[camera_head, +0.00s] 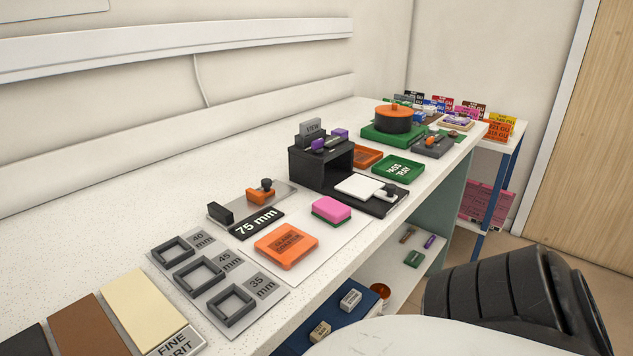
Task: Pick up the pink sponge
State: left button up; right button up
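The pink sponge (331,207) sits on a white mat (325,240) on the counter, in the middle of the head view. Its top is pink and its lower layer is green. It lies behind and to the right of an orange coaster-like tray (286,246), apart from it. Neither of my grippers is in view. Nothing touches the sponge from above.
A black kiln-like box (319,165) with a white slab (358,187) in front stands behind the sponge. A 75 mm label block (256,223) and grey size frames (199,273) lie to the left. The counter (120,225) is clear toward the wall.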

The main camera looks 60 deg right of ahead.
aim_at(328, 210)
jog(key=z, duration=0.05)
jog(key=k, duration=1.7)
jog(key=z, duration=0.5)
